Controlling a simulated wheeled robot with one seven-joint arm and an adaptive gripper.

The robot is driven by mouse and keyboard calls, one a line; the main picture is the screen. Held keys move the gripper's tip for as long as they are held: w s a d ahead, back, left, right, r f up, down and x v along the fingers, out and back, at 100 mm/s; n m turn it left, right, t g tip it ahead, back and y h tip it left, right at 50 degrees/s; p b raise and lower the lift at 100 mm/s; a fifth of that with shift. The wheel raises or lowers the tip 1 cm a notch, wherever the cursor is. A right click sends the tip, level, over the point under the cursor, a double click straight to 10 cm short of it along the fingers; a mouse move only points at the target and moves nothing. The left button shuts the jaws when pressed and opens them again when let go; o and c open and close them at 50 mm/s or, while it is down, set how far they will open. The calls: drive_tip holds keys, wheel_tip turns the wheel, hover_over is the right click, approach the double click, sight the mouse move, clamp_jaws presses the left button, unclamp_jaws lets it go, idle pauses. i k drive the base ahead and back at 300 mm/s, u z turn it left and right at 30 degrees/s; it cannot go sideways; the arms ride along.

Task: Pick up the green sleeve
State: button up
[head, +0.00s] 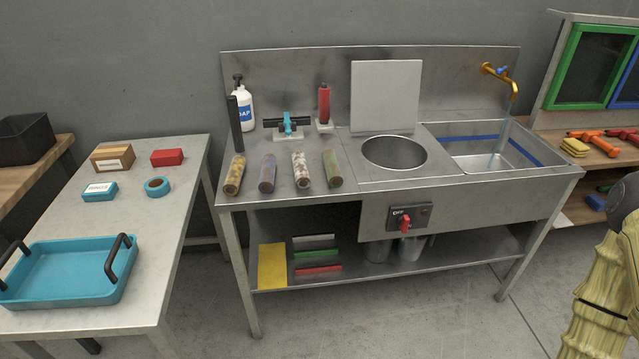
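A mottled green sleeve (332,170) lies on the steel bench top, at the right end of a row of similar sleeves. To its left lie a white-and-brown sleeve (301,170), a purple-grey sleeve (267,173) and a yellow-brown sleeve (235,174). The sleeves lie apart from each other, with their near ends toward the bench's front edge. Nothing covers the green sleeve. My gripper is not in view; only a yellowish part of my arm shows at the lower right edge.
Behind the row stand a dark upright bar (234,124), a soap bottle (244,104), a teal-handled fixture (287,124) and a red cylinder (324,104). A round basin (394,153) with a raised lid (386,95) is to the right. A teal tray (69,272) is on the left table.

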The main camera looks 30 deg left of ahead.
sight(333, 169)
drive_tip(key=k, duration=0.15)
drive_tip(key=u, duration=0.95)
